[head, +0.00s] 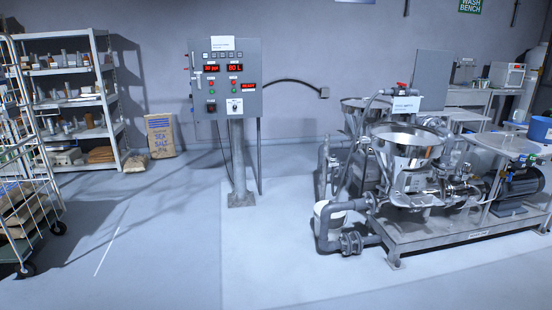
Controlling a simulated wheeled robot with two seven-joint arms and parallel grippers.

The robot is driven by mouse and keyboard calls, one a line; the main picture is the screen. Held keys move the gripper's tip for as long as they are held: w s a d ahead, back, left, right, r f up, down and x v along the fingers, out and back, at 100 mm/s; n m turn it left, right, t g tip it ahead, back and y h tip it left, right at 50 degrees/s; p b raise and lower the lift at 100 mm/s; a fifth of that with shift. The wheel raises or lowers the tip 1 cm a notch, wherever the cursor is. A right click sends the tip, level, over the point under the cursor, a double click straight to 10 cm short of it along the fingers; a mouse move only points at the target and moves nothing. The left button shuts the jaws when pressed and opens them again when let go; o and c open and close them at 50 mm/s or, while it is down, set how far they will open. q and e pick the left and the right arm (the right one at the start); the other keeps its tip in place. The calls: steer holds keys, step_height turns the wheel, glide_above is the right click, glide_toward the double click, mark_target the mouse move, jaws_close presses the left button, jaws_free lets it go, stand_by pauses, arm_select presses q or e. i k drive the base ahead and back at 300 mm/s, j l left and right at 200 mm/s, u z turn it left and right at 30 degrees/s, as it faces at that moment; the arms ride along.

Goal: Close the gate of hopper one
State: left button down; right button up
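A steel funnel-shaped hopper (407,142) stands on a grey skid at the right, among pipes and valves. A second hopper (362,106) shows partly behind it. I cannot tell which is hopper one; the white label plate (405,104) above them is too small to read. The gate is not clear to make out, and I cannot tell whether it is open or shut. Neither of my grippers is in view.
A grey control panel (227,78) with red displays stands on a post at centre. A wheeled cage trolley (22,180), a shelf rack (75,100) and a sea salt bag (160,136) are left. A motor (522,186) sits on the skid (440,234). The front floor is clear.

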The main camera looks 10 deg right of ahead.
mark_target(415, 199)
steer(key=i+l+z, duration=0.1)
steer(key=i+z, duration=0.35)
steer(key=i, duration=0.15)
steer(key=i+j+z, duration=0.1)
steer(key=i+z, duration=0.4)
steer(key=i+j+z, duration=0.45)
steer(key=i, duration=0.15)
steer(key=i+l, duration=0.05)
